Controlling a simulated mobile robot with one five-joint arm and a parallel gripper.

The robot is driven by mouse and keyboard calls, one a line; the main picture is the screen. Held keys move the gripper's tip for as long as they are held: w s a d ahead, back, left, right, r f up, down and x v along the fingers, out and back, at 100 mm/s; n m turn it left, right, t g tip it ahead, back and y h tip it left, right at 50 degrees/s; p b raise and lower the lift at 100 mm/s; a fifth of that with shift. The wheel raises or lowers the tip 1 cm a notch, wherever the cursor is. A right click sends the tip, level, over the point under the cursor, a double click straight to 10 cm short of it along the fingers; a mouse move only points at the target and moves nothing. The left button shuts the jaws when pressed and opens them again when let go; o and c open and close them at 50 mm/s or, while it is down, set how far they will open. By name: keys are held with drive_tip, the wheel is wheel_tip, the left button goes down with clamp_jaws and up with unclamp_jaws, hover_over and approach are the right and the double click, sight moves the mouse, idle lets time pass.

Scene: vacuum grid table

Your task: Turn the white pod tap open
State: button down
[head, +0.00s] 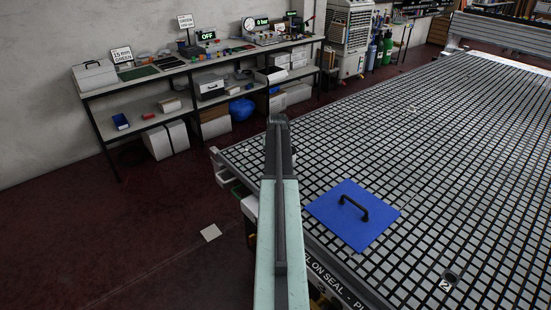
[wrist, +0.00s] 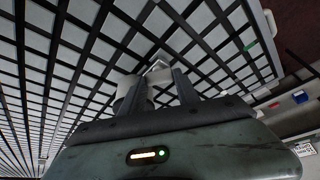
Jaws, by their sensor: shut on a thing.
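My gripper (wrist: 160,80) shows in the wrist view, its two dark fingers reaching up over the grid table. It is shut on a small pale thing between the fingers, which looks like the white pod tap (wrist: 157,67). A pale rounded part (wrist: 126,82), perhaps of the same pod, shows beside the left finger. The fingers hide much of the tap, so its turn position cannot be told. In the head view my arm hides the gripper and the pod.
The grid table (head: 430,130) fills the right side. A blue plate (head: 345,222) with a black handle lies on its near edge. A bench (head: 165,72) with boxes and signs stands along the wall. The red floor to the left is mostly clear.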

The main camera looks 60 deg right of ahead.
drive_tip(key=n+t+y, duration=0.1)
drive_tip(key=n, duration=0.2)
drive_tip(key=shift+s+d+n, duration=0.1)
drive_tip(key=shift+d+n, duration=0.05)
drive_tip(key=shift+n, duration=0.15)
drive_tip(key=shift+n+t+y, duration=0.4)
drive_tip(key=shift+n+y, duration=0.3)
drive_tip(key=shift+n, duration=1.2)
drive_tip(key=c, duration=0.9)
unclamp_jaws()
